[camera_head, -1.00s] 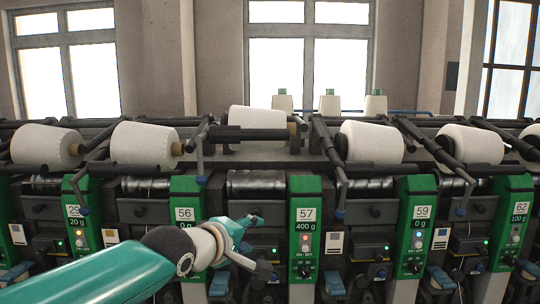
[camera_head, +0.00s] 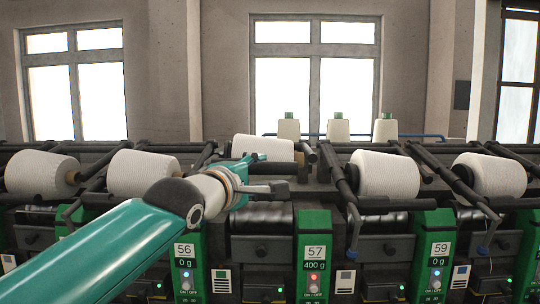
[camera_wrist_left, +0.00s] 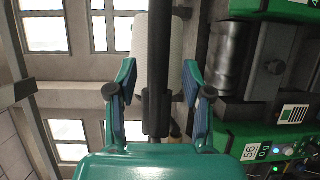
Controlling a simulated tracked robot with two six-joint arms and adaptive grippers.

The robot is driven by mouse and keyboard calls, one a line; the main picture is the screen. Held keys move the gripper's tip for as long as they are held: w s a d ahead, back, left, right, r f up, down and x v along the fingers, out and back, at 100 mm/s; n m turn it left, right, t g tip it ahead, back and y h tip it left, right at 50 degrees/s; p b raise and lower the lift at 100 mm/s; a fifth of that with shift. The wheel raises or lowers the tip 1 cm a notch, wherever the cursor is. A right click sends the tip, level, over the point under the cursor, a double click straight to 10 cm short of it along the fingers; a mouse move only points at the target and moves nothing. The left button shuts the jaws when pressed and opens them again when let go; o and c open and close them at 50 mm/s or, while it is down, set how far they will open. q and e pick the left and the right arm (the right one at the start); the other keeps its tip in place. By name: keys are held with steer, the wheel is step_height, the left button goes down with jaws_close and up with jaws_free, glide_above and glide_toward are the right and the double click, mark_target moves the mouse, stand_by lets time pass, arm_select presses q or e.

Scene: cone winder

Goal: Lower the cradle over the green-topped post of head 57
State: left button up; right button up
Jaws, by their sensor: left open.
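The green-topped post of head 57 (camera_head: 314,222) stands at the centre right of the head view, with "57" and "400 g" on its green front. The black cradle bar (camera_head: 268,168) is raised level above and left of it, in front of a white cone (camera_head: 262,147). My left gripper (camera_head: 272,173) is open at this bar, with one finger above it and one below in the head view. In the left wrist view the black bar (camera_wrist_left: 155,112) runs between the two spread fingers (camera_wrist_left: 157,80), with gaps on both sides. My right gripper is not in view.
The head 56 post (camera_head: 185,262) stands to the left and the head 59 post (camera_head: 437,258) to the right. A neighbouring cradle arm (camera_head: 343,180) hangs just right of head 57. White cones with green tops (camera_head: 338,130) stand behind. A black roller (camera_head: 262,216) lies below the bar.

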mark_target(266, 168)
arm_select(q)
steer(key=p+x, duration=0.1)
steer(key=x, duration=0.1)
steer(key=p+x, duration=0.1)
steer(key=x, duration=0.1)
steer(key=shift+w+d+r+p, duration=0.1)
steer(key=shift+w+r+p, duration=0.1)
steer(key=shift+w+p, duration=0.15)
steer(key=shift+p+x, duration=0.5)
steer(key=shift+x, duration=0.3)
steer(key=shift+f, duration=0.2)
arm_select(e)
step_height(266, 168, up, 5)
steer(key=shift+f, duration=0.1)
arm_select(q)
jaws_close()
